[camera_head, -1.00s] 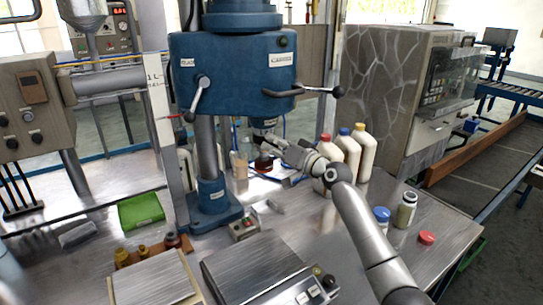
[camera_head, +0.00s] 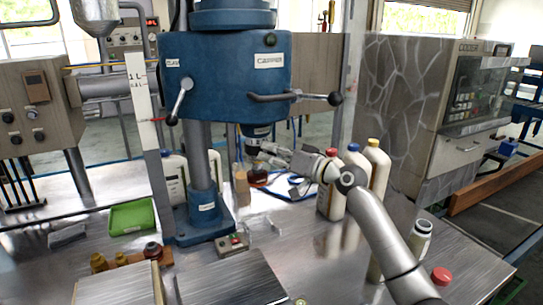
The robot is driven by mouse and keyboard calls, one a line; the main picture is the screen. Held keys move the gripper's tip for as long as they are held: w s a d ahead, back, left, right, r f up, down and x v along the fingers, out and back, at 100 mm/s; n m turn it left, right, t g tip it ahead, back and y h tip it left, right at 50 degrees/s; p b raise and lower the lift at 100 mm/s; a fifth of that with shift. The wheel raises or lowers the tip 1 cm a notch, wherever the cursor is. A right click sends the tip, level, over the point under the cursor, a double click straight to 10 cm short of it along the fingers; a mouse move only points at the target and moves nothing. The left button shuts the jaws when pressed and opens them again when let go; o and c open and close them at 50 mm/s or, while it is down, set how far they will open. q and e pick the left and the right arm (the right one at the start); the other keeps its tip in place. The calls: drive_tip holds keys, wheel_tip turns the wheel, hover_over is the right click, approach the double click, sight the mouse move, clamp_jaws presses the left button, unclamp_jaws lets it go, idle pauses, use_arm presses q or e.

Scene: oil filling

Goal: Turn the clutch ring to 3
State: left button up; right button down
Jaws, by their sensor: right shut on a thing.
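The blue capper head (camera_head: 225,75) stands on a column at the middle of the bench. The clutch ring (camera_head: 257,131) is on the dark spindle under the head; its numbers are too small to read. My right gripper (camera_head: 261,146) comes in from the right, with its fingertips at the lower spindle, shut on the clutch ring. The fingers are small and partly blend with the spindle, so the exact grip is hard to see. A small bottle with dark amber content (camera_head: 258,173) stands below the spindle. My left gripper is out of view.
White bottles with a red cap (camera_head: 328,190) and a yellow cap (camera_head: 378,165) stand close to my right arm. A green tray (camera_head: 133,215) is at the left. A lever (camera_head: 300,97) sticks out of the head.

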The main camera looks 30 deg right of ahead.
drive_tip(key=c, duration=1.3)
unclamp_jaws()
drive_tip(key=v, duration=1.2)
